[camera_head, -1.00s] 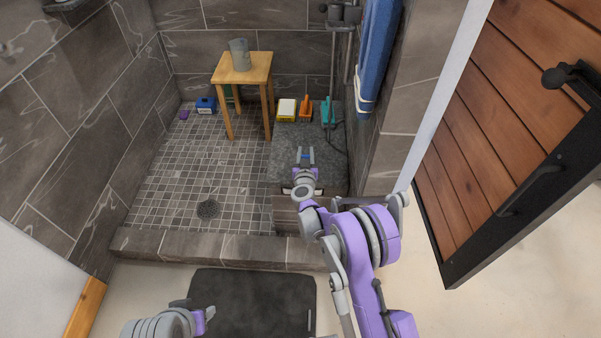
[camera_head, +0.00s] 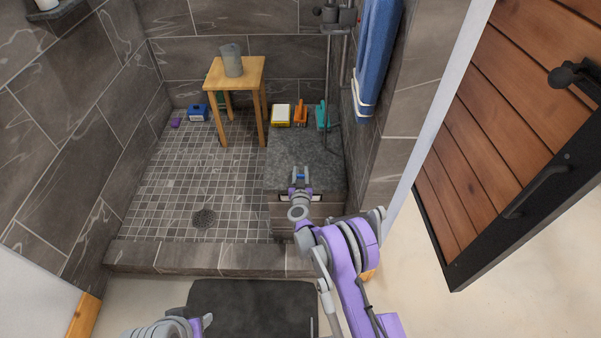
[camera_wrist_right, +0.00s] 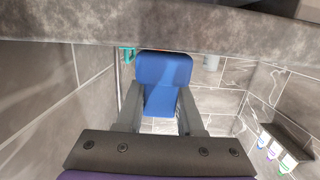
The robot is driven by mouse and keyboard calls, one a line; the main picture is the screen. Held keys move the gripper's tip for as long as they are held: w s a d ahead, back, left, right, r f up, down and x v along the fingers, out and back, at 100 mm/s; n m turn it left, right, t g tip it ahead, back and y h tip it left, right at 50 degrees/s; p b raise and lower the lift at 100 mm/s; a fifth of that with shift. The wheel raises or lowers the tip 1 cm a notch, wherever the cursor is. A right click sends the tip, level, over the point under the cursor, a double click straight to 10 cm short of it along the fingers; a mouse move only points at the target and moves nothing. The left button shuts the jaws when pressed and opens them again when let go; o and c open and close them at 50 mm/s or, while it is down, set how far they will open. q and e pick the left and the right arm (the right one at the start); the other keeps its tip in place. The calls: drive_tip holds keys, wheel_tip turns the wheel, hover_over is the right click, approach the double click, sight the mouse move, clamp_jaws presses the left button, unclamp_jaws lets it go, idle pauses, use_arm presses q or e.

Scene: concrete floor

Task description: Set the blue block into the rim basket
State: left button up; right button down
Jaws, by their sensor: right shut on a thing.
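The blue block (camera_wrist_right: 163,82) is between the two fingers of my right gripper (camera_wrist_right: 160,105) in the right wrist view, and the gripper is shut on it. In the head view my right gripper (camera_head: 300,174) shows over the grey stone bench (camera_head: 318,158), with a small patch of blue between its fingers. My left gripper (camera_head: 205,322) shows only partly at the bottom of the head view; its opening is unclear. I cannot pick out a rim basket for certain in either view.
Yellow (camera_head: 281,114), orange (camera_head: 300,112) and teal (camera_head: 322,114) items line the bench's back. A blue box (camera_head: 198,113) lies on the tiled floor. A raised kerb (camera_head: 190,257) crosses the front.

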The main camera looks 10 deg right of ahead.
drive_tip(key=shift+f, duration=0.15)
drive_tip(key=c, duration=0.5)
unclamp_jaws()
drive_tip(key=shift+c, duration=0.2)
